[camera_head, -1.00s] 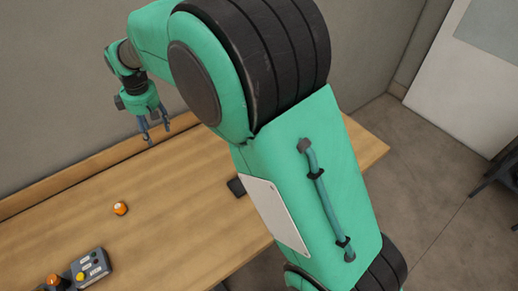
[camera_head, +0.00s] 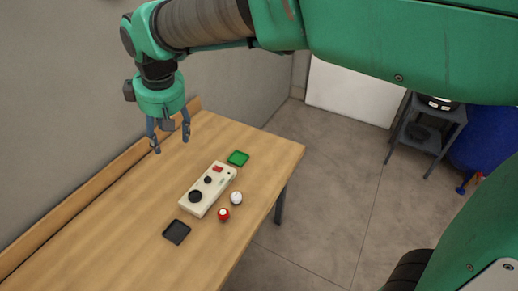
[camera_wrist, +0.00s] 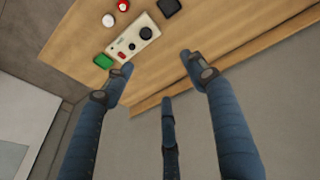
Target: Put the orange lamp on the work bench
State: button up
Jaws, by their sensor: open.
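My gripper (camera_head: 171,143) is open and empty, above the back of the wooden work bench (camera_head: 120,222). The wrist view shows its spread blue fingers (camera_wrist: 158,72) with nothing between them, and the bench (camera_wrist: 215,32) beyond. No orange lamp shows in either current view. A small orange ball-like thing lay on the bench in the earlier head view; I cannot tell whether it is the lamp.
A wall stands behind the bench. A grey stand (camera_head: 430,130) and blue object (camera_head: 487,135) are at right.

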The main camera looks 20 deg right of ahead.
jog(key=s+d+f+m+t, duration=0.1)
jog(key=s+d+m, duration=0.4)
jog(key=s+d, duration=0.6)
jog(key=s+d+m+t+h, duration=0.1)
jog(key=s+d+m, duration=0.4)
jog(key=s+d, duration=0.7)
jog(key=d, duration=0.5)
jog(key=shift+s+d+f+t+h, duration=0.2)
jog(key=shift+d+f+t+h, duration=0.1)
jog(key=shift+f+t, duration=0.1)
jog(key=shift+f, duration=0.1)
notch_tip(320, 180, down, 8)
jog(key=b, duration=0.8)
jog(key=shift+f+b, duration=0.25)
jog(key=shift+b, duration=0.1)
